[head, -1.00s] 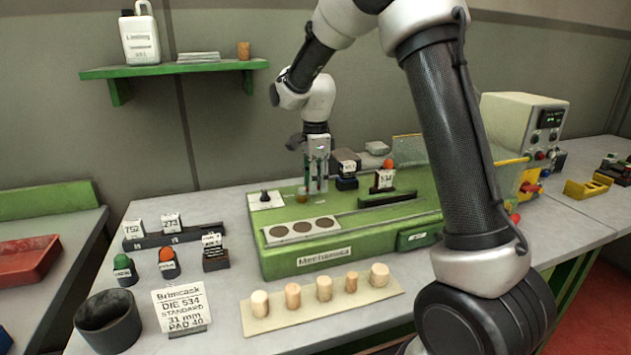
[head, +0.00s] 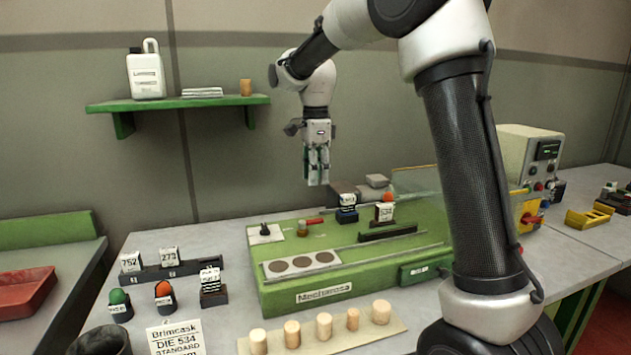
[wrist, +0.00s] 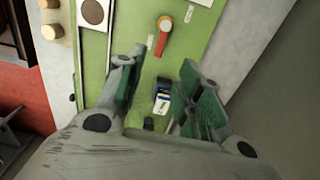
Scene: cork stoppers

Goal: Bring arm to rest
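My gripper (head: 318,180) hangs in the air above the back of the green machine (head: 350,286), fingers pointing down. In the wrist view, my gripper (wrist: 155,95) shows its two fingers apart with nothing between them. Below it on the machine is a red-handled lever (head: 310,222), which also shows in the wrist view (wrist: 162,40). A small dark block with a blue and white label (head: 347,208) stands near it. My arm reaches in from the right of the head view.
Several corks (head: 323,326) stand on a pale board at the front. A card (head: 178,340) and a dark cup (head: 100,342) are at front left. A green shelf (head: 180,102) is on the wall to the gripper's left. A beige control box (head: 527,160) stands at the right.

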